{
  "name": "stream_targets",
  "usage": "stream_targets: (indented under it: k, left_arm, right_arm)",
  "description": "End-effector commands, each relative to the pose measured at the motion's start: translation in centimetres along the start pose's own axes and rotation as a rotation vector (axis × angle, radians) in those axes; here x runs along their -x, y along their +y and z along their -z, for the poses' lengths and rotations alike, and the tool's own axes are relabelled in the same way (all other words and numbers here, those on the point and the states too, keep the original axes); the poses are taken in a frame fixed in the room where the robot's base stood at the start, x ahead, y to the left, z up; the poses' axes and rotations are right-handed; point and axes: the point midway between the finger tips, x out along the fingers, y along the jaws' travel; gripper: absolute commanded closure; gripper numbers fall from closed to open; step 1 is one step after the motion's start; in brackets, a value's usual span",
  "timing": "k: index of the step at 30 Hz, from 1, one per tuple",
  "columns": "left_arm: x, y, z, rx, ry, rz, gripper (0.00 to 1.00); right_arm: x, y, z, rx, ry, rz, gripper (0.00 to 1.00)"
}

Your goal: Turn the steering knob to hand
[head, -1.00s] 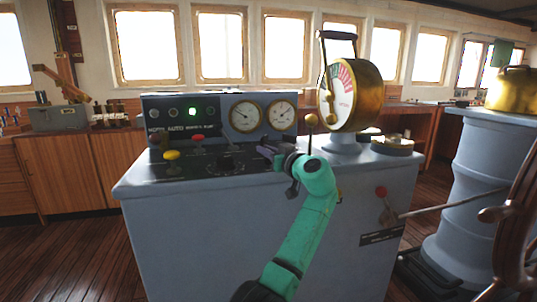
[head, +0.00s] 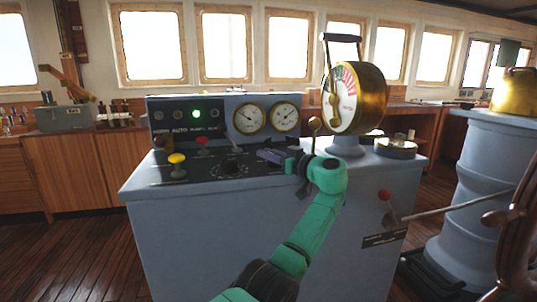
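The steering knob (head: 231,169) looks like a small dark knob on a dial on the black sloping panel (head: 200,172) of the grey-blue console. Its pointer direction is too small to read. My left gripper (head: 267,157), on a green arm, is over the right part of the panel, to the right of the knob and apart from it in the picture. Its dark fingers point left, and whether they are apart or together is unclear. Above the panel is a row of indicators, with one green light (head: 196,114) lit. My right gripper is out of view.
A yellow knob (head: 177,160), a red knob (head: 202,142) and a brass-topped lever (head: 314,124) stand up near the gripper. Two gauges (head: 267,118) sit behind. A brass telegraph (head: 357,98) rises at the right. A red-knobbed lever (head: 385,195) sticks out of the console side.

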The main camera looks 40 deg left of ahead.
Motion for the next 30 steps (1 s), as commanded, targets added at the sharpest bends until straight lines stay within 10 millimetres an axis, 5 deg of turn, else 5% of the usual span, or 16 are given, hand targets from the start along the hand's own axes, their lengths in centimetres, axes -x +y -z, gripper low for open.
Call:
stream_targets:
  k: [14,24,30]
  left_arm:
    - [1.2,0.1,0.0,0.0,0.002,-0.003,0.54]
    - [10.7,0.1,-0.1,-0.001,0.0,-0.005,0.54]
    - [14.2,0.1,0.0,-0.001,0.001,-0.003,0.54]
  right_arm:
    - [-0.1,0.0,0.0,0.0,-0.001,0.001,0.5]
    - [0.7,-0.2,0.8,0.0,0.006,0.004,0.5]
    - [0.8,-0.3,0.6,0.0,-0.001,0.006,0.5]
